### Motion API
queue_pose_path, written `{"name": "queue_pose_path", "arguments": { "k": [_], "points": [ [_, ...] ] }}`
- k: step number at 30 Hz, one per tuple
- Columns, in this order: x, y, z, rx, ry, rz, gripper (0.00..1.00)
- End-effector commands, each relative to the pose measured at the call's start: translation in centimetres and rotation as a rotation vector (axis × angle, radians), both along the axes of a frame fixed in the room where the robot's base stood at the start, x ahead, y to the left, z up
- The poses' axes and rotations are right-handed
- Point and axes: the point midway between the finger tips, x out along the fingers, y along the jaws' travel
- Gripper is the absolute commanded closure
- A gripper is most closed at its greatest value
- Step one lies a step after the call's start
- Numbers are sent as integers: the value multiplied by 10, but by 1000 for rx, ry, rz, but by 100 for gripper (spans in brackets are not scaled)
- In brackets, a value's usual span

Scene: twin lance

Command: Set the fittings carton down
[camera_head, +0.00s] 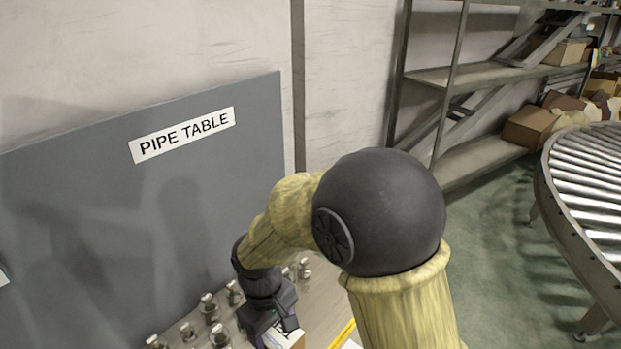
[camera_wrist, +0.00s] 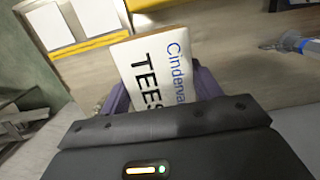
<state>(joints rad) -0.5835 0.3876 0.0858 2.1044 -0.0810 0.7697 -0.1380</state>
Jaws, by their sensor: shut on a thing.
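The fittings carton (camera_wrist: 150,62), with a white label reading "TEES", is between the purple fingers of my gripper (camera_wrist: 160,92) in the wrist view. My gripper is shut on it. In the head view my gripper (camera_head: 275,325) is low in the picture over the pipe table (camera_head: 322,285), and only a small part of the carton (camera_head: 292,340) shows. I cannot tell whether the carton's underside touches the table.
Several metal fittings (camera_head: 210,308) stand on the table left of my gripper. Yellow-edged white sheets (camera_wrist: 48,25) lie at the wrist view's upper left. A grey panel (camera_head: 90,200) labelled "PIPE TABLE" rises behind. A roller conveyor (camera_head: 590,180) and shelves (camera_head: 480,75) are at right.

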Motion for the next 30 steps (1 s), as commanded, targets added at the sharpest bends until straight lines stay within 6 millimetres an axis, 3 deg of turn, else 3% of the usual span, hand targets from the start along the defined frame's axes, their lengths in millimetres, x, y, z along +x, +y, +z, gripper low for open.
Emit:
{"name": "queue_pose_path", "arguments": {
  "k": [6, 23, 30],
  "points": [
    [0, 0, 26, 0, 0, 0, 72],
    [0, 0, 52, 0, 0, -1, 72],
    [0, 0, 50, -1, 1, -1, 72]
  ]
}}
